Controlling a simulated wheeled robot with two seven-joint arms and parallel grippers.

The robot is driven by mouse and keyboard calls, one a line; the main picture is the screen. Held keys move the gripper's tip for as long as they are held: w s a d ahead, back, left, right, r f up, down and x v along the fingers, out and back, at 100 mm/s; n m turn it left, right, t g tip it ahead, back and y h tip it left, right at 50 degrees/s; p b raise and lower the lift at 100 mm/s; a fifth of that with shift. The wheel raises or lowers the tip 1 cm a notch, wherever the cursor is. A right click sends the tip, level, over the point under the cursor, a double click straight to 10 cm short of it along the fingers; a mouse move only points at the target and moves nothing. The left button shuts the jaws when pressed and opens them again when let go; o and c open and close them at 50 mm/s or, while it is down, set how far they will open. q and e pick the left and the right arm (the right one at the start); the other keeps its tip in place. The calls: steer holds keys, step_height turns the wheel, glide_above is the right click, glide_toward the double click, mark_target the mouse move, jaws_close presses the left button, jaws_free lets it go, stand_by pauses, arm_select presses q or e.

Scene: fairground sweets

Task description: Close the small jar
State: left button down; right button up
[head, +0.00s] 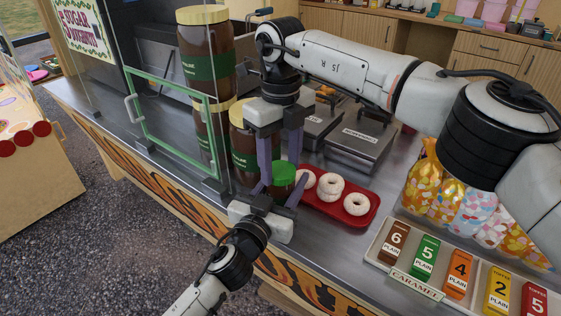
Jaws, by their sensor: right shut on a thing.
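The small jar (279,190) has a green lid (284,172) and a dark brown body, mostly hidden. It stands near the counter's front edge, beside the red tray. The lid sits at the jar's top; I cannot tell whether it is seated fully. My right gripper (280,168) points down from above, its purple fingers on either side of the lid, shut on it. My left gripper (279,187) comes from the front at jar height, with its fingers on either side of the jar body. I cannot tell whether they touch it.
Large brown jars with green labels (207,66) stand just behind and left, near a green-framed glass panel (150,130). A red tray (347,218) of white doughnuts lies close on the right.

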steer(key=m, duration=0.9)
steer(key=o, duration=1.2)
steer(key=shift+r, duration=0.1)
steer(key=shift+r, duration=2.15)
steer(key=shift+c, duration=0.5)
